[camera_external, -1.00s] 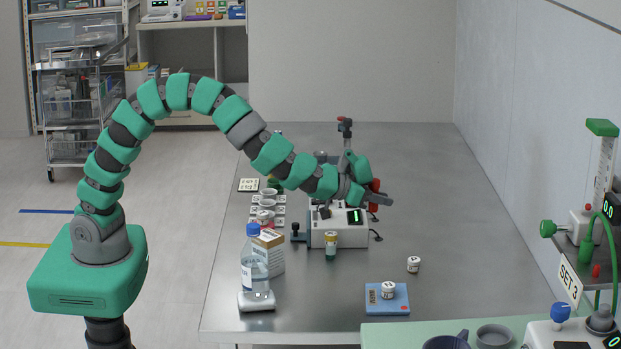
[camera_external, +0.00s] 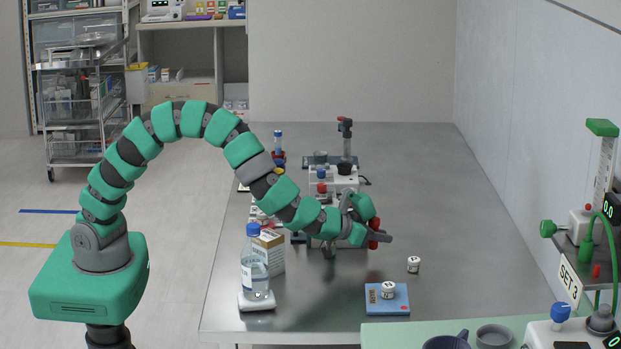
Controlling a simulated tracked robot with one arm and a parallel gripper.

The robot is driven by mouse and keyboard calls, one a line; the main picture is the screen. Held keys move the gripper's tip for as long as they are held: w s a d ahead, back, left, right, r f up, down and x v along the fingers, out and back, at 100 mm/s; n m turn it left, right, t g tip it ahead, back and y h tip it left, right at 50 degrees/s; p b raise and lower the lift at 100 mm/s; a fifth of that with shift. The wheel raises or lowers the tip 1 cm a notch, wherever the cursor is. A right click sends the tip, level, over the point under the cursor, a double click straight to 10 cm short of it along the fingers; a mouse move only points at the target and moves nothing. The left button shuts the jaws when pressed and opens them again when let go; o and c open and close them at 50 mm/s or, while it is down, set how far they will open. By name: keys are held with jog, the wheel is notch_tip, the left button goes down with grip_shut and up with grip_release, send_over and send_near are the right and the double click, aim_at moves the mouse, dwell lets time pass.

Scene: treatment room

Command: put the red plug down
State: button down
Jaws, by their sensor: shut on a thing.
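The red plug (camera_external: 374,233) is between the jaws of my gripper (camera_external: 376,237). My gripper is shut on it and holds it above the grey metal table (camera_external: 470,205). Part of the plug is hidden by the fingers. My gripper is to the left of and behind a small white-capped jar (camera_external: 414,264), apart from it. The gap between the plug and the table top cannot be judged exactly.
A blue scale (camera_external: 400,301) with a small jar (camera_external: 388,289) on it is in front of my gripper. A bottle (camera_external: 254,270) and a carton (camera_external: 270,248) stand at left. Devices with a red-topped post (camera_external: 345,140) stand behind. The table's right side is clear.

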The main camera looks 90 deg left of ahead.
jog(key=shift+f, duration=0.3)
jog(key=shift+f, duration=0.2)
